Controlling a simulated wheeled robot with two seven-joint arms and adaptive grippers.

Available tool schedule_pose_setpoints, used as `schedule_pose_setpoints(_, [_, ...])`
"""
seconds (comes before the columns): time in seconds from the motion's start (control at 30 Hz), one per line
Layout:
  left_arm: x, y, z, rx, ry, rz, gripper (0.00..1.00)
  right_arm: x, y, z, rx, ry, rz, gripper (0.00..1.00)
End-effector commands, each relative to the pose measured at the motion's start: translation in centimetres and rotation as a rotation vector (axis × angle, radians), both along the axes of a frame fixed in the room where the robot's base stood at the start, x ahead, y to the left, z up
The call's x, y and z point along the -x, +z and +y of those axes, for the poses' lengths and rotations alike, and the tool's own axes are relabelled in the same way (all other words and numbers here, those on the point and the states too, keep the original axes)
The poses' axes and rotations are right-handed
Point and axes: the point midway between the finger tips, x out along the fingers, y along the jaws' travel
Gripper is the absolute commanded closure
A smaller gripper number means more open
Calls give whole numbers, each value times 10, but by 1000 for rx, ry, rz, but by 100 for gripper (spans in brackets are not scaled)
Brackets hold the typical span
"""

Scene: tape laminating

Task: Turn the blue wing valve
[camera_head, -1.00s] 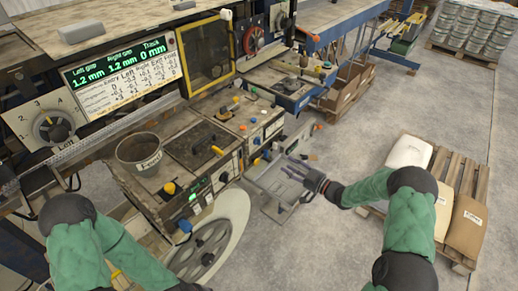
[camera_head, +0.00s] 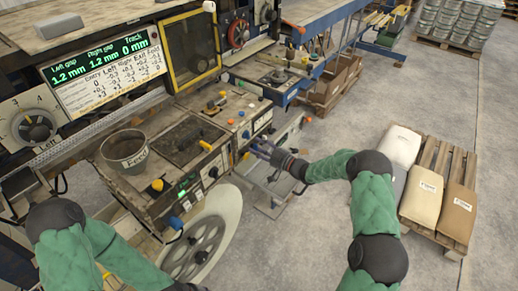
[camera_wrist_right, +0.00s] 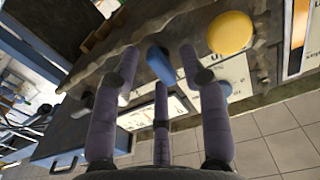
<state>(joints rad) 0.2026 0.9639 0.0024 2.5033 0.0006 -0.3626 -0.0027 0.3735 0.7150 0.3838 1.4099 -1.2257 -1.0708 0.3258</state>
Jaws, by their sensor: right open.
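The blue wing valve (camera_wrist_right: 160,65) shows in the right wrist view as a blue lever on the worn front edge of a machine panel. It lies in the gap between the fingertips of my right gripper (camera_wrist_right: 163,70), and I see no finger clearly closed on it. In the head view my right gripper (camera_head: 262,150) reaches in from the right to the front of the machine and covers much of that spot. Its purple-grey fingers are spread open.
A yellow round knob (camera_wrist_right: 230,33) sits close beside the valve in the wrist view. A Feed pot (camera_head: 125,150) stands on the machine top. A large grey wheel (camera_head: 195,248) is below the panel. Sacks (camera_head: 421,195) lie on a pallet at right, with open floor between.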

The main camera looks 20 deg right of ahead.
Motion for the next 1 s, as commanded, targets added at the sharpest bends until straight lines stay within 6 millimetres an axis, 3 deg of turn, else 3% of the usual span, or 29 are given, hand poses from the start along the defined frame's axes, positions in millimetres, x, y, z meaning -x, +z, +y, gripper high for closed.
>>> schedule_pose_setpoints(0.2, [0, 0, 0, 0, 0, 0, 60, 0, 0, 0, 0, 0, 0, 59])
schedule_pose_setpoints(0.33, [0, 0, 0, 0, 0, 0, 60, 0, 0, 0, 0, 0, 0, 96])
schedule_pose_setpoints(0.37, [0, 0, 0, 0, 0, 0, 60, 0, 0, 0, 0, -1, 0, 100])
schedule_pose_setpoints(0.77, [0, 1, 0, 0, 0, 0, 60, 0, 0, -1, -31, -1, 24, 100])
schedule_pose_setpoints(1.0, [0, 5, 0, 0, 0, 0, 60, 0, 0, -1, -138, -2, 109, 100])
